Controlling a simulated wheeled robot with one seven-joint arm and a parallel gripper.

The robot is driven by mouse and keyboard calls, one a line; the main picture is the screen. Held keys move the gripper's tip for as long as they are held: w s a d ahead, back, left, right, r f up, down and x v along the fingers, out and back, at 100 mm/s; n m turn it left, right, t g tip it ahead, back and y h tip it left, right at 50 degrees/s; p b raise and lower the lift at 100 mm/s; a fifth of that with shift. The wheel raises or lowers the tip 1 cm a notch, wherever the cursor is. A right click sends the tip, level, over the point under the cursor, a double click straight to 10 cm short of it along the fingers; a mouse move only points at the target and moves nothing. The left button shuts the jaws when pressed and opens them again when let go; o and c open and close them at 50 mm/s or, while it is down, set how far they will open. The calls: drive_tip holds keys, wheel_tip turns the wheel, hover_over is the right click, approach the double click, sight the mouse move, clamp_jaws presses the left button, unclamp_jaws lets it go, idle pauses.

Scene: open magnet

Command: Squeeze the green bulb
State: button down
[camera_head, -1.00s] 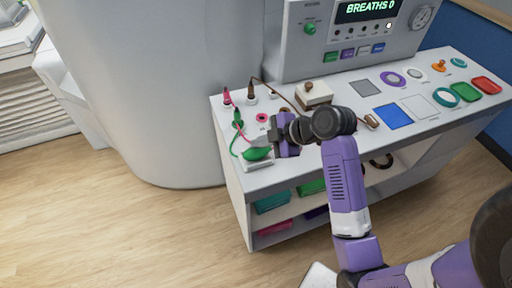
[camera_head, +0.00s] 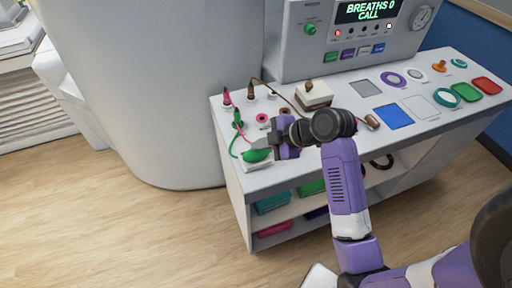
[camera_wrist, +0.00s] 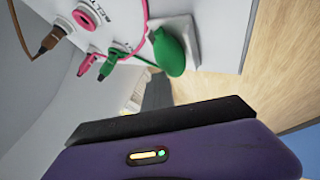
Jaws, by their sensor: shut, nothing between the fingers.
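The green bulb (camera_head: 257,155) lies on a small white base at the left front corner of the white counter. A green tube runs from it to a green plug (camera_head: 238,123). The wrist view shows the bulb (camera_wrist: 169,52) and the green plug (camera_wrist: 107,66) beyond the dark bar of my gripper. My gripper (camera_head: 266,143) is shut and empty, right at the bulb's upper right side in the head view. I cannot tell whether it touches the bulb. The display (camera_head: 366,11) reads "BREATHS 0" and "CALL".
Pink (camera_head: 227,98) and brown (camera_head: 250,92) plugs stand behind the bulb. A cream and brown block (camera_head: 314,95) is close behind my arm. A blue square (camera_head: 394,116) and several coloured rings and trays lie to the right. Open floor is in front.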

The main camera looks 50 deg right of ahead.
sight(259, 152)
drive_tip(key=shift+r+p, duration=1.1)
drive_tip(key=shift+r+p, duration=2.2)
drive_tip(key=shift+r, duration=0.35)
